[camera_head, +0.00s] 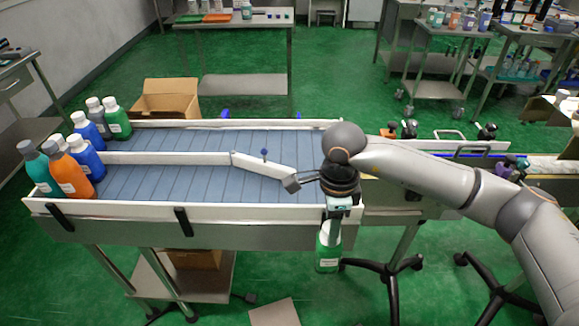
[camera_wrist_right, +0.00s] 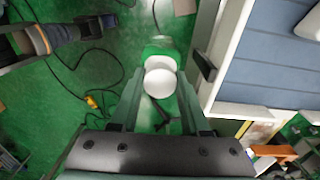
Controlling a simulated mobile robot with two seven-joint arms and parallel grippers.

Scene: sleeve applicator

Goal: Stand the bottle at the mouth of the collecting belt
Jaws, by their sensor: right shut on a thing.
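My right gripper (camera_head: 338,208) is shut on a green bottle (camera_head: 328,253) with a white label. It holds the bottle upright in the air, in front of the near right corner of the collecting belt (camera_head: 190,182). In the right wrist view the bottle's white cap (camera_wrist_right: 160,77) sits between the two fingers, with its green body beyond. The belt is wide, blue-grey and slatted, with white side rails. A white angled divider (camera_head: 262,165) runs along its middle. The gripper partly hides the belt's right end. My left gripper is not in view.
Several blue, green, grey and orange bottles (camera_head: 70,175) stand at the belt's left end. Most of the belt's surface is bare. A cardboard box (camera_head: 165,100) is behind it. Black wheeled legs (camera_head: 385,270) stand below on the green floor. A machine bed continues to the right.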

